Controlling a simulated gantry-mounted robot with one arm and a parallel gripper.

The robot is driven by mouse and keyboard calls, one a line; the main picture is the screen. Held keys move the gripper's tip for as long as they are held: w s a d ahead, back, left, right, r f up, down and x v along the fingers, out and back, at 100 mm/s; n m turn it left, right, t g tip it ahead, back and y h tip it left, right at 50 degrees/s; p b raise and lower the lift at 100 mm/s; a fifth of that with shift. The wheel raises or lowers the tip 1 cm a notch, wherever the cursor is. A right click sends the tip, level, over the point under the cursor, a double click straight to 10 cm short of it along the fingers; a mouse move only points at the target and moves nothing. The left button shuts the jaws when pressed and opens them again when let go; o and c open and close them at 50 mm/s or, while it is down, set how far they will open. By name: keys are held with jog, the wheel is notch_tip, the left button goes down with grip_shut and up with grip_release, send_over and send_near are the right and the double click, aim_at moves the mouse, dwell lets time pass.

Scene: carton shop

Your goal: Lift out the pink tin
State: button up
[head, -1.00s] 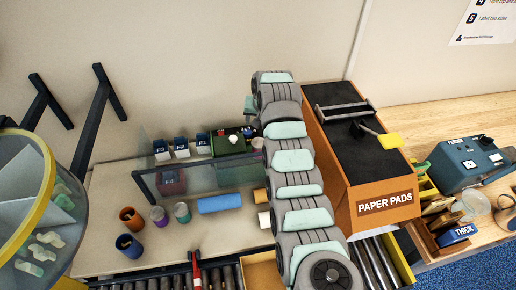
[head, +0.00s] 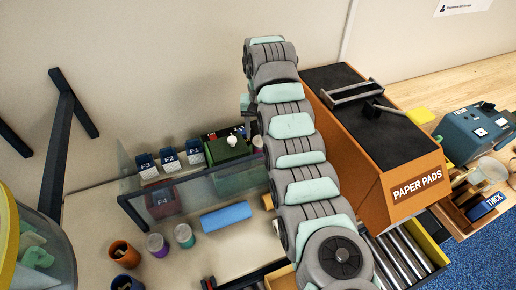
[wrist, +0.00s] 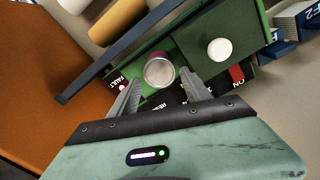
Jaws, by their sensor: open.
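The pink tin (wrist: 160,71), with a pale round top and a dark pink side, stands in a green box (wrist: 195,45) in the wrist view. My gripper (wrist: 161,88) is open, its two grey fingers pointing toward the tin, one on either side of its near edge. Whether they touch it cannot be told. In the head view, a tin top (head: 258,143) shows at the box's right end beside my arm. My arm hides the gripper there.
A dark-framed clear panel (head: 195,190) stands in front of the green box. Labelled blue-and-white boxes (head: 169,160) stand left of it. An orange paper-pads box (head: 400,170) stands right of my arm.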

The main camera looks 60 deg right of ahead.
aim_at(261, 147)
jog(key=shift+d+f+p, duration=0.1)
jog(key=shift+f+p, duration=0.8)
jog(key=shift+f, duration=3.25)
jog(key=c, duration=1.1)
jog(key=shift+r, duration=0.15)
notch_tip(261, 147, up, 10)
jog(key=shift+f+b, duration=0.15)
jog(key=shift+b, duration=0.8)
jog(key=shift+r+p, duration=0.5)
jog(key=shift+r, duration=2)
